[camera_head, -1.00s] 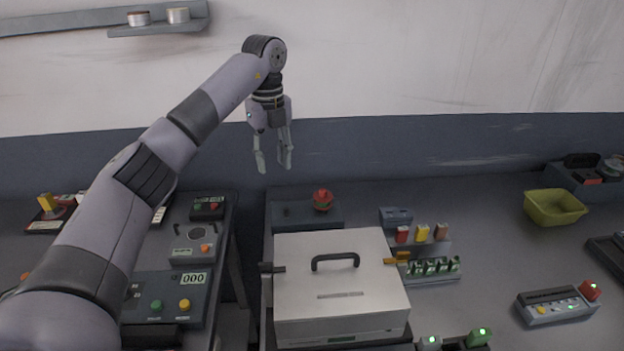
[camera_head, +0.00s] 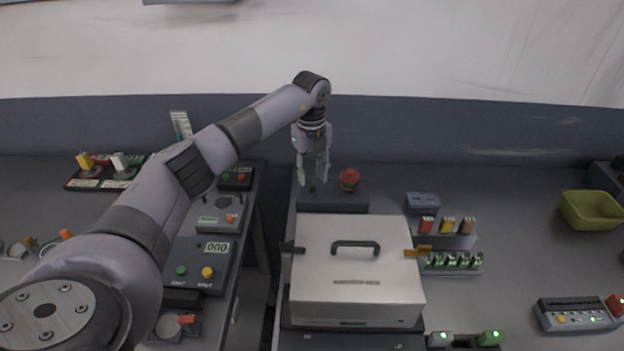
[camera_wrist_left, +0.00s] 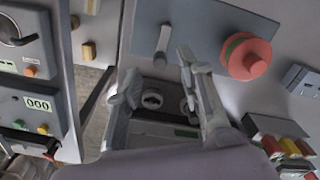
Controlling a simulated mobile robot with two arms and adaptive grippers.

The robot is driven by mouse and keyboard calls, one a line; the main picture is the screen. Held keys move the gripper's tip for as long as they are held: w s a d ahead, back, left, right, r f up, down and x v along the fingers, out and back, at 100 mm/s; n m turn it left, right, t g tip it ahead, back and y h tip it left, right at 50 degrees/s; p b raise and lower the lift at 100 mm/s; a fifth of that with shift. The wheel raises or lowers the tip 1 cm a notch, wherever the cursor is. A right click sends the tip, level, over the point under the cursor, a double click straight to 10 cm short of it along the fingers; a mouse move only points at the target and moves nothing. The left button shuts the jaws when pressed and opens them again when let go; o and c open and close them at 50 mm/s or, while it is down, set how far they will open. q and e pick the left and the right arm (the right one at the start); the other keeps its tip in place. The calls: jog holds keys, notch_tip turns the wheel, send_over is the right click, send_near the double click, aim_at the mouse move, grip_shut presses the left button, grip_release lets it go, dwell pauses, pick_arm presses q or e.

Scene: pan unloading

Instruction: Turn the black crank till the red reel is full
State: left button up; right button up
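The red reel (camera_head: 349,180) stands on a dark blue-grey base (camera_head: 335,202) behind the white case. In the left wrist view the red reel (camera_wrist_left: 247,57) shows a green band between its red parts. A grey upright peg or handle (camera_wrist_left: 161,45) stands on the same base (camera_wrist_left: 195,20); I cannot tell if it is the black crank. My left gripper (camera_head: 312,184) points down above the left part of this base, left of the reel. Its fingers (camera_wrist_left: 157,68) are apart with nothing between them. My right gripper is not in view.
A white case (camera_head: 355,290) with a dark handle stands in front of the base. Blocks in a rack (camera_head: 460,241) stand to its right. A yellow-green bin (camera_head: 592,210) is at the far right. Control boxes (camera_head: 195,265) cover the left table, across a gap.

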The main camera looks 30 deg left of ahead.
aim_at(312, 185)
pick_arm(q)
jog(key=shift+f+p, duration=0.3)
jog(key=shift+f, duration=1.65)
jog(key=shift+c, duration=0.4)
grip_shut()
